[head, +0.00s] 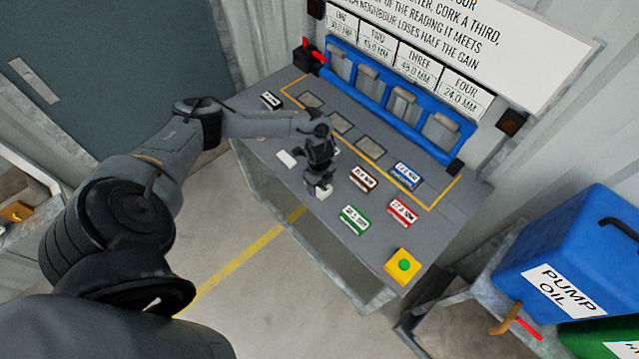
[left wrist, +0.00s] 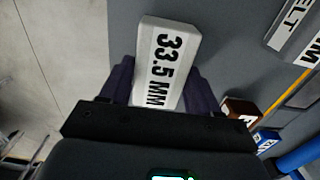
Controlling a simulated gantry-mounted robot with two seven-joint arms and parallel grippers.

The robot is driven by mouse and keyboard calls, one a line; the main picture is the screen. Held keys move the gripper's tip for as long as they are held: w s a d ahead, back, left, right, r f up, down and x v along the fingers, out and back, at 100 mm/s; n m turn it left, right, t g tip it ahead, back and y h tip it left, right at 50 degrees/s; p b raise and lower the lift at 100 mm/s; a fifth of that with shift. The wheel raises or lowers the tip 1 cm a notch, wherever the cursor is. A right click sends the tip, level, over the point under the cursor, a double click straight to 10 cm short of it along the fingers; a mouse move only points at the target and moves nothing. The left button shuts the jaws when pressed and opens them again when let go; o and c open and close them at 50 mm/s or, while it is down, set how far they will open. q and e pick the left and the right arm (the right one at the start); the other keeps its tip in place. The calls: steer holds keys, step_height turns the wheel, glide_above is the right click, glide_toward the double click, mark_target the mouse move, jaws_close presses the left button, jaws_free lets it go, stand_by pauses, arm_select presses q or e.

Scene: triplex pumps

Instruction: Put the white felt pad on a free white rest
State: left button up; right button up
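A white felt pad (left wrist: 168,62) marked "33.5 MM" sits between the two dark fingers of my left gripper (left wrist: 150,85) in the left wrist view, with a finger against each side. In the head view my left gripper (head: 318,182) points down over the front part of the grey bench, and the pad (head: 324,193) shows as a small white block under it. I cannot tell how far the pad is above the bench top. A flat white piece (head: 287,158) lies on the bench left of the gripper; I cannot read it there. My right gripper is not in view.
Brown (head: 363,179), blue (head: 407,174), red (head: 402,211) and green (head: 354,219) labelled blocks lie right of the gripper. A black one (head: 271,100) is at far left. A yellow box with a green button (head: 403,265) is near the right corner. A blue pump frame (head: 395,100) stands behind.

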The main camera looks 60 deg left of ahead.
arm_select(q)
steer(key=o, duration=0.4)
